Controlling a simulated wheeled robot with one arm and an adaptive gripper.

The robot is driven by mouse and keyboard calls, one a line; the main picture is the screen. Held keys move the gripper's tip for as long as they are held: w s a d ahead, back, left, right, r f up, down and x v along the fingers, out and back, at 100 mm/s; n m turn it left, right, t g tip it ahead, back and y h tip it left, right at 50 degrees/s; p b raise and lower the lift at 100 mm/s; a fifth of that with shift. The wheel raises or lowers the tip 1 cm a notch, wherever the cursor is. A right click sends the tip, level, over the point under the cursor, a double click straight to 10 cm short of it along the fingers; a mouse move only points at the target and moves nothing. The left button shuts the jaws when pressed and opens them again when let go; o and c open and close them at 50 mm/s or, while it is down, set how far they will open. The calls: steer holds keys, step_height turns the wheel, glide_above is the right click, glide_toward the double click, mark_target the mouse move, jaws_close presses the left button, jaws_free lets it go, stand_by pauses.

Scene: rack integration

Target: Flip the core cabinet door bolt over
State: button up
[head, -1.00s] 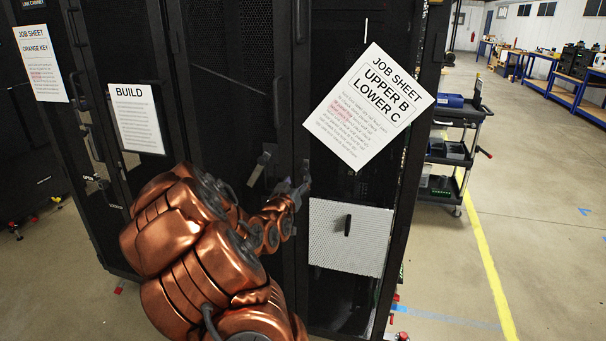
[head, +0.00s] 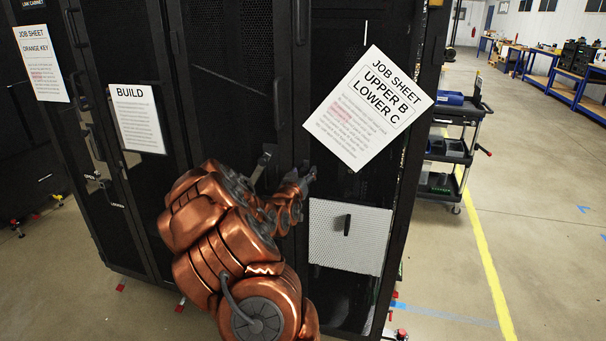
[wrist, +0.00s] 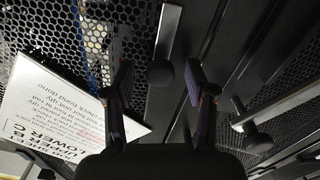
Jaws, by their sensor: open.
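In the wrist view, a bolt lever, a pale grey bar (wrist: 168,30) with a dark round knob (wrist: 160,74), shows between the two fingers of my gripper (wrist: 158,88). The fingers stand apart on either side of the knob, and I see no clear contact. In the head view my gripper (head: 308,176) is at the black cabinet's door frame (head: 301,110), just below the left edge of the job sheet. It hides the bolt lever there. A second, similar lever (head: 261,165) is on the door to the left; its knob also shows in the wrist view (wrist: 256,138).
A tilted white job sheet (head: 370,108) reading "UPPER B LOWER C" hangs close above and right of my gripper. A perforated white panel (head: 365,236) with a black handle is below. A BUILD sheet (head: 137,118) is at left. A cart (head: 455,150) stands right; the floor there is open.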

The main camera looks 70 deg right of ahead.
jaws_close()
stand_by(0.4)
step_height(320, 180, down, 3)
steer(key=shift+f+b, duration=0.2)
steer(key=shift+b, duration=1)
jaws_free()
steer(key=shift+a, duration=0.15)
